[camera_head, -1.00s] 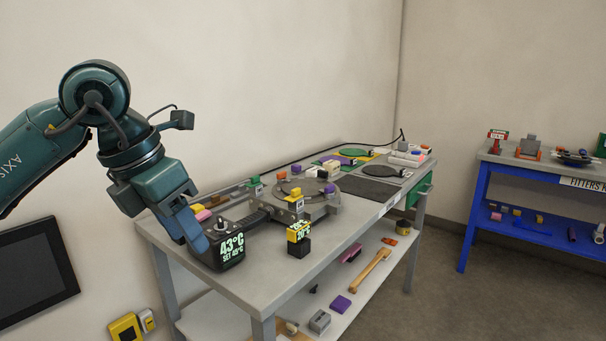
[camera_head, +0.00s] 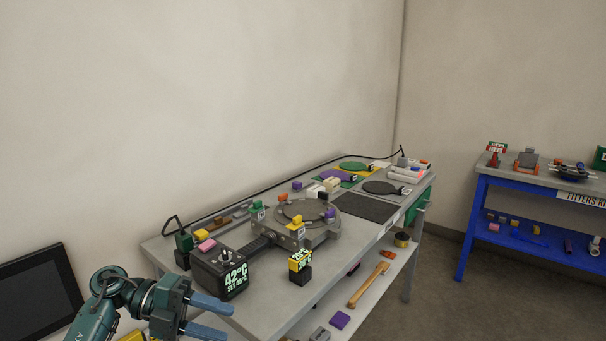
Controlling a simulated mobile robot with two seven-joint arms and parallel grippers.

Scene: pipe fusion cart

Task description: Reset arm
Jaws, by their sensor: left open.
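My left gripper (camera_head: 212,318) is at the lower left, low in front of the near left corner of the grey cart (camera_head: 262,307). Its blue fingers are apart with nothing between them. My right gripper is out of view. A black controller box (camera_head: 222,273) reading 42°C stands at the cart's near left corner, beyond my left gripper and apart from it. A round heater plate (camera_head: 300,222) on a grey body sits behind the box. A small yellow and black display block (camera_head: 300,265) stands in front of the plate.
Several small coloured blocks lie about the cart top, with a dark mat (camera_head: 366,207) farther back. The lower shelf holds a wooden-handled tool (camera_head: 368,285) and a purple block (camera_head: 340,319). A blue workbench (camera_head: 520,230) stands at the right. A dark screen (camera_head: 38,297) is at the left.

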